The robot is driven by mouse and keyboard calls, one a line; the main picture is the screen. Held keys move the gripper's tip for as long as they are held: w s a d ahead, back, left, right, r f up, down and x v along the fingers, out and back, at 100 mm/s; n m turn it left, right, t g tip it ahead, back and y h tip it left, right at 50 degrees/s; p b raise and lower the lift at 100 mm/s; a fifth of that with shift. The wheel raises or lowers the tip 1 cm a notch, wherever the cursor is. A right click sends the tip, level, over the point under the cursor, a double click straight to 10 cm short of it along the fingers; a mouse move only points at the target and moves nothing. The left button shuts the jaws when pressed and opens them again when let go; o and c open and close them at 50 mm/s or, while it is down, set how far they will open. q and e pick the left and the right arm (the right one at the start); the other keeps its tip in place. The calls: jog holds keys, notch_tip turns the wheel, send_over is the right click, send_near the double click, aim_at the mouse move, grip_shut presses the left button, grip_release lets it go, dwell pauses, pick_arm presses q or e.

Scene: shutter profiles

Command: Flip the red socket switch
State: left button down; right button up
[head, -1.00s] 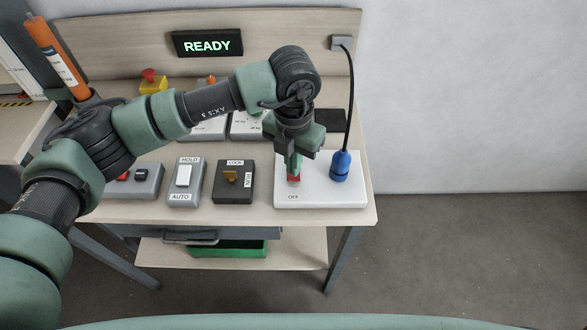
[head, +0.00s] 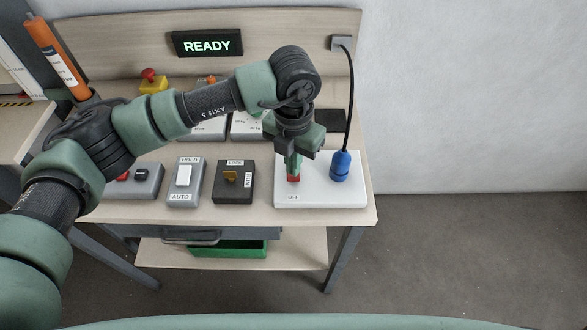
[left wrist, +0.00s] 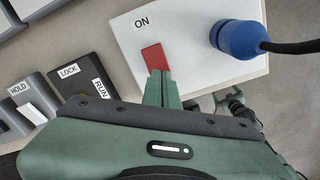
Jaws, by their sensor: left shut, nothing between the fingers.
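The red socket switch (left wrist: 155,57) sits on a white socket box (head: 320,196) at the right of the bench. In the left wrist view the box bears an ON label beyond the switch; in the head view an OFF label shows on its near side. My left gripper (head: 293,172) is shut and empty, pointing down at the switch. In the left wrist view its fingertips (left wrist: 160,76) are at the switch's edge near the OFF side; I cannot tell whether they touch. The fingers partly hide the switch in the head view. My right gripper is not in view.
A blue plug (head: 340,167) with a black cable stands on the same box, right of the switch. A dark LOCK/RUN switch box (head: 233,194) and a grey HOLD/AUTO box (head: 185,197) lie to the left. A sign (head: 207,43) at the back reads READY.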

pick_arm(q)
jog(key=shift+f+b, duration=1.05)
dwell(0.4)
jog(key=shift+s, duration=0.1)
jog(key=shift+r+p, duration=0.45)
jog(key=shift+r, duration=0.4)
jog(key=shift+r+p, duration=1)
jog(key=shift+r, duration=1.7)
jog(key=shift+f, duration=0.1)
